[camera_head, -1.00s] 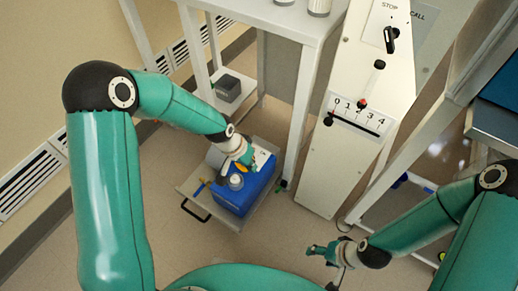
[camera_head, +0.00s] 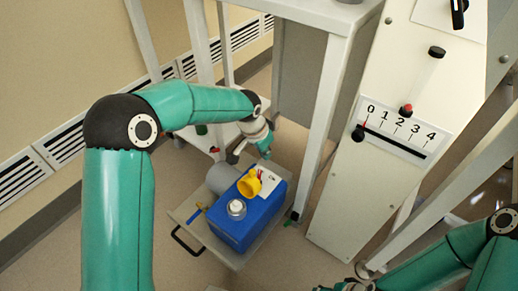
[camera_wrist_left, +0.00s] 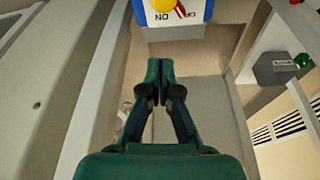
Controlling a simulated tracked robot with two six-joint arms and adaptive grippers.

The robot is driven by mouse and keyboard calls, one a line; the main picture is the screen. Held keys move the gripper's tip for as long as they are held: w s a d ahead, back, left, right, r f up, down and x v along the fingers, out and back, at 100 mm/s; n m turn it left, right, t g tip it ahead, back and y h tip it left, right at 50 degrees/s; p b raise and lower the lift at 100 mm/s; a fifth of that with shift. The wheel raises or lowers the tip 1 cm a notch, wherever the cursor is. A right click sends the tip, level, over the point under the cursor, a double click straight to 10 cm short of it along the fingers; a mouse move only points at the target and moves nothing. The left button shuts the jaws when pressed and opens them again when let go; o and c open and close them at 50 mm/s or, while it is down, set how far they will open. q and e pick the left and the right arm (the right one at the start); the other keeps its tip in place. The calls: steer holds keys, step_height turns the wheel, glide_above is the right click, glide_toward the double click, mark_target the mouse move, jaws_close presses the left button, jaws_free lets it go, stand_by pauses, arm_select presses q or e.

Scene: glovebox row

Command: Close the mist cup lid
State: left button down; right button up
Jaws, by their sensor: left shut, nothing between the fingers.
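A blue box (camera_head: 243,224) sits on a low cart (camera_head: 183,211). A yellow cup-like part (camera_head: 249,184), taken as the mist cup, is on its top; it seems to be open and tilted, though its lid is too small to make out surely. A round grey-white cap (camera_head: 236,208) is beside it. In the left wrist view the blue box (camera_wrist_left: 211,10) and the yellow part (camera_wrist_left: 163,5) show at the top edge, beyond the fingers. My left gripper (camera_head: 266,150) is behind the box, apart from it; its fingers (camera_wrist_left: 158,82) are shut and empty. My right gripper (camera_head: 345,286) barely shows at the bottom edge.
A white label with a red switch (camera_head: 267,178) is on the box top. A grey cylinder (camera_head: 222,178) lies beside the box. A white table leg (camera_head: 318,127) and a sloped panel with a 0–4 scale (camera_head: 396,129) stand to the right.

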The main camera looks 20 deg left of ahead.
mark_target(250, 183)
arm_select(q)
steer(key=shift+s+a+f+b, duration=0.4)
steer(key=shift+s+f+b, duration=0.2)
steer(key=shift+s+f, duration=0.15)
steer(key=shift+s+a+f+b, duration=0.35)
steer(key=shift+s+f+b, duration=0.3)
steer(key=shift+f, duration=0.1)
